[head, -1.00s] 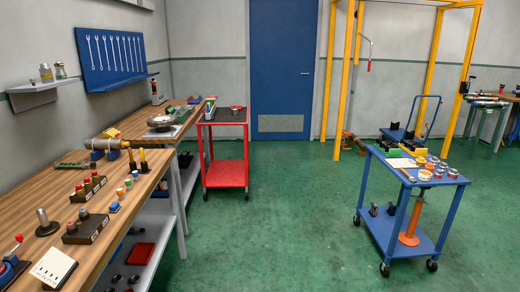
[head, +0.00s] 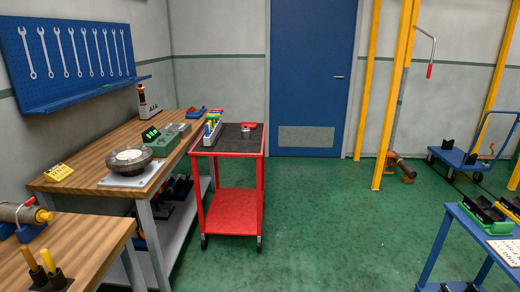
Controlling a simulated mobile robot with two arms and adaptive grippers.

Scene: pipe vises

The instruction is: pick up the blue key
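I cannot clearly make out a blue key in the head view. A rack of small coloured handles (head: 212,130), with blue, green, yellow and red among them, stands on the left side of the red cart (head: 232,208). These are too small to tell whether one is a key. A small blue and red item (head: 196,113) lies at the far end of the rear workbench (head: 112,133); its kind is unclear. Neither of my grippers is in view.
A round dark device (head: 129,158) sits on a white plate on the rear bench. The near bench (head: 100,232) fills the lower left. A blue cart (head: 440,240) stands at the right. Green floor (head: 330,220) between the carts is clear.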

